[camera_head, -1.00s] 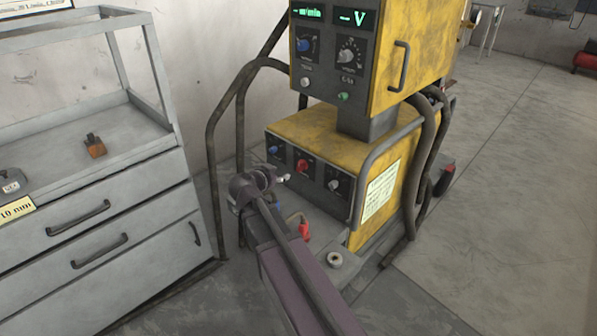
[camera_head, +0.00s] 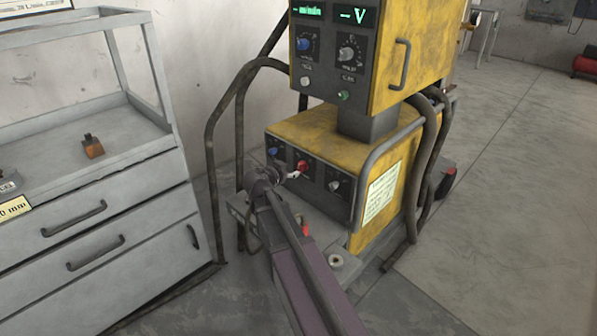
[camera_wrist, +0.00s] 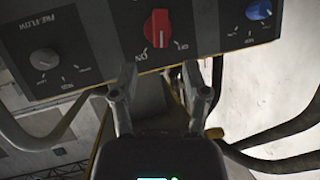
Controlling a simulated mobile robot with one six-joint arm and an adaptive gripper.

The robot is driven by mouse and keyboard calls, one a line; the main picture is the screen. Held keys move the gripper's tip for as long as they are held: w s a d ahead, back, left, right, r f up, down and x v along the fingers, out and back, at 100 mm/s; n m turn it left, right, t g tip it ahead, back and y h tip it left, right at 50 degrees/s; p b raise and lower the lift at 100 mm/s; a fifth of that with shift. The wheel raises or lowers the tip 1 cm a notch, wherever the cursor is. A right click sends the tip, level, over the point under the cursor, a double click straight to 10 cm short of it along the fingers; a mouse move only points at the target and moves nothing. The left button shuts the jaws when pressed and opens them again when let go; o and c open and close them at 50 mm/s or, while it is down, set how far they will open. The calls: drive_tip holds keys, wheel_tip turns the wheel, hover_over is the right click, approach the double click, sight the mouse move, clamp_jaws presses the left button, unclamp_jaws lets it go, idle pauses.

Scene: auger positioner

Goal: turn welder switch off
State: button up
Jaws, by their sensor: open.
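The welder (camera_head: 328,135) is a yellow and grey machine on a cart. My gripper (camera_head: 292,175) is just in front of the panel, close to the red switch. In the wrist view my gripper (camera_wrist: 160,78) has its two fingers apart with nothing between them, just below the switch. Whether a fingertip touches the panel, I cannot tell.
A thick hose (camera_head: 213,130) loops left of the welder. A grey drawer cabinet (camera_head: 120,215) stands at left. Open floor (camera_head: 500,200) lies at right.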

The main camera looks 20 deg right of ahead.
sight(301, 167)
drive_tip(key=b+x, duration=0.2)
drive_tip(key=x, duration=0.5)
drive_tip(key=shift+w+d+f, duration=0.1)
